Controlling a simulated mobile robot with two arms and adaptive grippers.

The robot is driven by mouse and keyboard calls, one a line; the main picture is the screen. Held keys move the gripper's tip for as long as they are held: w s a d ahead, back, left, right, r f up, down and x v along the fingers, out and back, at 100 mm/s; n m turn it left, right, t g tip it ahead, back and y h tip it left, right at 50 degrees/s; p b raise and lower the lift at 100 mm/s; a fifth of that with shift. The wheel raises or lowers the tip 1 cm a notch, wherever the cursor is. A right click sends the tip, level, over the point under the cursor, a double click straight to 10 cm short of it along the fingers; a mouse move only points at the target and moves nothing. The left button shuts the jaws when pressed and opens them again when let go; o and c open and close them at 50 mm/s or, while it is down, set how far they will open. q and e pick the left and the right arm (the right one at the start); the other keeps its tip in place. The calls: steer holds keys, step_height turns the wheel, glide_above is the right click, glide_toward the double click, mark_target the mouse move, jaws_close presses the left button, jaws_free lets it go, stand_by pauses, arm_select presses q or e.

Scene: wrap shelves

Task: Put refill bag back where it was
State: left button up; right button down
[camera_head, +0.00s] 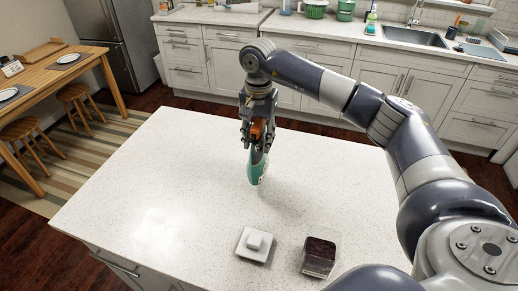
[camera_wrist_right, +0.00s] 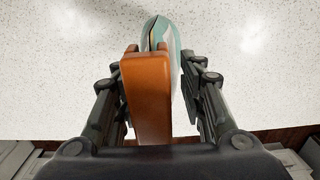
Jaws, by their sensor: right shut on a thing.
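The teal and white refill bag (camera_head: 258,168) hangs below my right gripper (camera_head: 258,138) in the head view, over the white island counter (camera_head: 150,180). I cannot tell whether its lower end touches the counter. In the right wrist view the bag (camera_wrist_right: 176,50) shows beyond an orange-brown block-like piece (camera_wrist_right: 147,98) that sits between the fingers of my right gripper (camera_wrist_right: 160,85). I cannot tell whether this piece is part of the bag. The right gripper is shut on the bag. My left gripper is in neither view.
On the counter near its front stand a small white lidded dish (camera_head: 254,244) and a clear container with dark contents (camera_head: 320,252). The counter's left half is clear. Behind, across a floor gap, a back counter (camera_head: 335,27) holds green bowls (camera_head: 315,9) and a sink (camera_head: 415,35).

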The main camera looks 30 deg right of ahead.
steer(key=shift+w+f, duration=0.15)
steer(key=shift+f, duration=0.5)
step_height(320, 180, down, 3)
steer(key=shift+f+p, duration=0.1)
steer(key=shift+p, duration=0.5)
steer(key=c, duration=1.4)
jaws_free()
steer(key=o, duration=0.4)
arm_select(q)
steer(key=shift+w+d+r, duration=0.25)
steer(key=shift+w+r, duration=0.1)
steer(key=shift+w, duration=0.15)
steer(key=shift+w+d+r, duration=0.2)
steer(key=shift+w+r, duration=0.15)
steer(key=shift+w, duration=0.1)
